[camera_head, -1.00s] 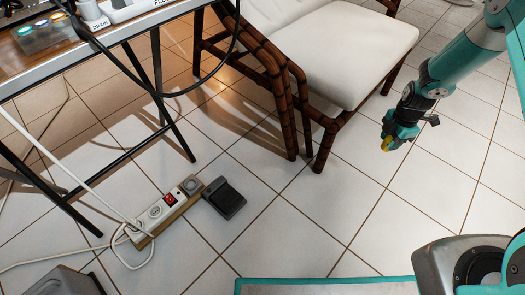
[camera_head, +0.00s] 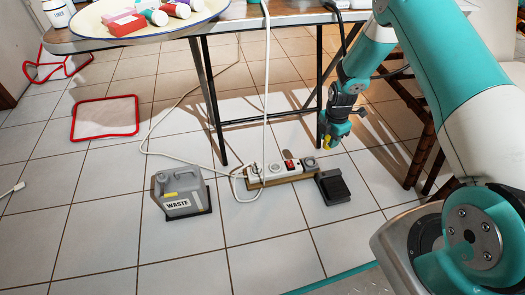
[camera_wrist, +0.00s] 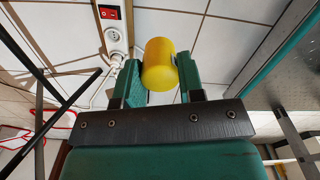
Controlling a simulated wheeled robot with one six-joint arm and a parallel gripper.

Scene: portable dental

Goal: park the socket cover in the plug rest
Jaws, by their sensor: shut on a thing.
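My gripper (camera_head: 333,134) is shut on a yellow, rounded cylinder, which I take to be the socket cover (camera_head: 328,139). In the wrist view the cover (camera_wrist: 159,64) sits between the two green fingers (camera_wrist: 160,82). My gripper hangs in the air and appears just above the right end of the power strip in the head view; its height is hard to judge. The white power strip (camera_head: 281,174) lies on the floor on a wooden base, with a red switch (camera_head: 292,165) and a round socket (camera_head: 309,162). I cannot make out which thing is the plug rest.
A dark wedge-shaped block (camera_head: 333,187) lies right of the strip. A grey waste jug (camera_head: 183,192) stands left of it, with white cables (camera_head: 200,158) between. A table (camera_head: 283,19) with thin black legs stands behind; a brown-framed chair (camera_head: 421,150) is at right. Front floor tiles are clear.

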